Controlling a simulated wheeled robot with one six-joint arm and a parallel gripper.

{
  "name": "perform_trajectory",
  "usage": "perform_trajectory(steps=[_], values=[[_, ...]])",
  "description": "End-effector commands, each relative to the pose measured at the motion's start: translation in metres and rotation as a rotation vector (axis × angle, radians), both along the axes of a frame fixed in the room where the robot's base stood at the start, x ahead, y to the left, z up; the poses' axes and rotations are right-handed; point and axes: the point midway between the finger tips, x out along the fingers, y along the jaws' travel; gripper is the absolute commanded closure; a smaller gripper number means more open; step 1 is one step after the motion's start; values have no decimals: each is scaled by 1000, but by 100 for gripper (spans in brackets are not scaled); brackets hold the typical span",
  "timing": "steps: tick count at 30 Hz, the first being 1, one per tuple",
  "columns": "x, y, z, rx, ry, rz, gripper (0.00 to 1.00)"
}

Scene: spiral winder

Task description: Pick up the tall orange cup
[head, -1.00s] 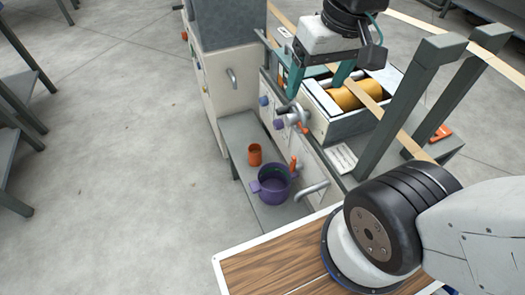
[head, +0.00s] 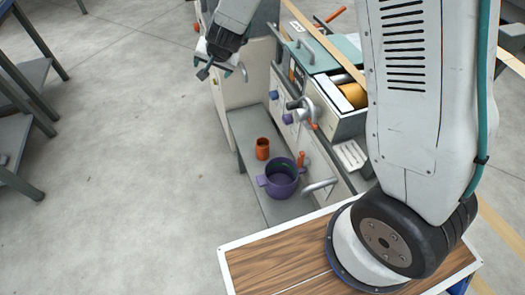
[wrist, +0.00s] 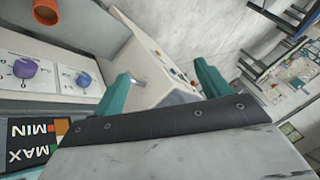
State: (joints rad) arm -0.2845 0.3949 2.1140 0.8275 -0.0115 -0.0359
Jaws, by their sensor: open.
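The orange cup (head: 262,148) stands upright on the grey shelf at the foot of the machine. A purple two-handled pot (head: 281,182) stands just in front of it. My gripper (head: 223,71) is above and to the left of the cup in the head view, clearly apart from it. In the wrist view the two teal fingers (wrist: 163,84) are spread with nothing between them. An orange round thing, apparently the cup (wrist: 46,11), shows at the top left corner of the wrist view, partly cut off.
The machine's front carries knobs (head: 287,118), a crank and a curved handle (head: 319,186) beside the shelf (head: 247,124). An orange handle (head: 301,158) rises by the pot. A wooden tabletop (head: 275,262) is in front. The floor left of the shelf is clear.

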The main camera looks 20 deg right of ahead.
Motion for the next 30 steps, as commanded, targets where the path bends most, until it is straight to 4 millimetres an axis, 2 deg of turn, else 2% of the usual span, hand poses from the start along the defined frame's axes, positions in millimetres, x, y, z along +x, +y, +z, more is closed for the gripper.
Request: perform_trajectory(steps=[1,7,10,14,20,24,27,30], values=[[9,5,-24,-10,-2,-33,24],[33,8,-107,-73,-43,-192,24],[37,6,-150,-123,-63,-271,24],[32,-2,-208,-206,-90,-368,24],[6,-23,-291,-371,-140,-502,24],[-25,-44,-343,-504,-181,-580,24],[-47,-57,-369,-592,-211,-621,24],[-65,-69,-387,-665,-237,-649,24]])
